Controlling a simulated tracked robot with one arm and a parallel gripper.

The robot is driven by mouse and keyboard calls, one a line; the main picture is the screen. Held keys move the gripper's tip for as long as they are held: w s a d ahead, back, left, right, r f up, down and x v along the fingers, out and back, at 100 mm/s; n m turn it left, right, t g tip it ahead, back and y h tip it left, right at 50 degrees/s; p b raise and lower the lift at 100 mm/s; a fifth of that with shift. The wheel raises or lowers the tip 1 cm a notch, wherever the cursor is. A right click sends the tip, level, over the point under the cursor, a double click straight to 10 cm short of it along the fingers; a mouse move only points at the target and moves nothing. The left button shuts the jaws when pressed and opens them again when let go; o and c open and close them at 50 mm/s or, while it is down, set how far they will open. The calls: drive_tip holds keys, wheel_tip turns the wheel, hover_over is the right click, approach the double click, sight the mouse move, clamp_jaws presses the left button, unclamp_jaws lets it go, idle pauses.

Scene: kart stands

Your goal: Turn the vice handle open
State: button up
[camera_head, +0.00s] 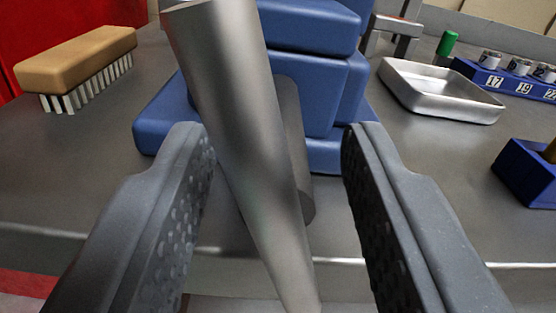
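The vice is a stack of blue blocks (325,92) at the middle of the grey bench. Its handle is a thick grey metal bar (240,130) that slants from upper left to lower right in front of the blue body. A shorter grey cylinder (297,150) shows behind the bar. My gripper (278,140) is open, with one dark ridged finger on each side of the bar. There are visible gaps at the upper part of the fingers. The bar's lower end runs to the bottom of the picture, and I cannot tell its exact depth between the fingers.
A wooden brush with pale bristles (80,65) lies on the bench at left. At right are a metal tray (440,92), a blue numbered socket rack (505,80) and a blue bin (528,175). The bench's front edge (90,232) runs across below the vice.

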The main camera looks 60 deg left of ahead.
clamp_jaws()
